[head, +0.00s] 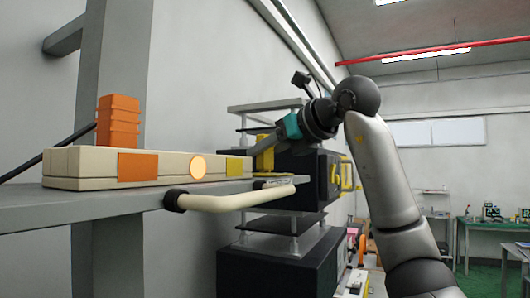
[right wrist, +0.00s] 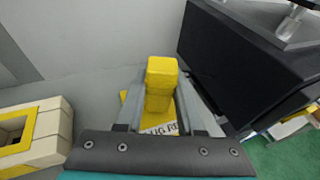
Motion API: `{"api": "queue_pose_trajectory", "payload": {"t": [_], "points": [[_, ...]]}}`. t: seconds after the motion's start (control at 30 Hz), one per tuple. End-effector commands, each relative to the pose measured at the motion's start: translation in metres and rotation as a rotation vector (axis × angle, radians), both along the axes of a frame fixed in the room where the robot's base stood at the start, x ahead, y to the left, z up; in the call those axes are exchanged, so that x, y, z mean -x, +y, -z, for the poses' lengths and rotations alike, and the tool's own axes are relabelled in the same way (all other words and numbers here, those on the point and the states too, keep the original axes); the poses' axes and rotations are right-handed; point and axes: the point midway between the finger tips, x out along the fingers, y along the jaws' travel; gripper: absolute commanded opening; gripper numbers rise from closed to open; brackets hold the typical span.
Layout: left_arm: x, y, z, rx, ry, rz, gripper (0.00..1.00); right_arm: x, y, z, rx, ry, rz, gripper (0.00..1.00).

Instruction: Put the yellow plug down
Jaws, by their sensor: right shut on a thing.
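My right gripper (head: 260,148) is shut on the yellow plug (head: 265,160) at the right end of the grey shelf (head: 95,208). In the right wrist view the upright yellow plug (right wrist: 160,82) sits between the two grey fingers. A yellow pad (right wrist: 158,129) with a partly hidden white label lies beneath it. The plug is low over the pad; I cannot tell whether it touches. The cream box (head: 75,165) stands left of the plug, apart from it; its open yellow-rimmed socket (right wrist: 36,120) shows in the right wrist view. My left gripper is not in view.
An orange plug (head: 118,120) stands upright on the cream box. The box's front has a lit round lamp (head: 198,167). A cream handle (head: 235,201) juts from the shelf's front edge. A black machine (right wrist: 255,75) stands close right of my gripper.

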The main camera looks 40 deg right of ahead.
Motion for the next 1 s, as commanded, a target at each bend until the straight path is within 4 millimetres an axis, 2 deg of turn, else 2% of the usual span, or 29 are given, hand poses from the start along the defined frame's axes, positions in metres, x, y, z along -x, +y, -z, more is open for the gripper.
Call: {"api": "queue_pose_trajectory", "payload": {"t": [0.23, 0.27, 0.5, 0.87, 1.0], "points": [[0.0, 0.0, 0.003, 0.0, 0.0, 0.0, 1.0, 0.0, 0.0, 0.004, 0.0, -0.001, 0.0, 0.0], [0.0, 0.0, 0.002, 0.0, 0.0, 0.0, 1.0, 0.0, 0.0, 0.004, 0.0, 0.0, 0.0, 0.39], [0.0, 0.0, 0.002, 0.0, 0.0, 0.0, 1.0, 0.0, 0.0, 0.003, 0.0, 0.0, 0.0, 0.66], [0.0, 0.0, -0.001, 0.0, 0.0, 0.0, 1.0, 0.001, 0.0, -0.003, 0.0, -0.001, -0.001, 0.67], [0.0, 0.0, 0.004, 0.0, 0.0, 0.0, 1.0, 0.023, 0.0, -0.008, 0.001, -0.006, 0.001, 0.67]]}}
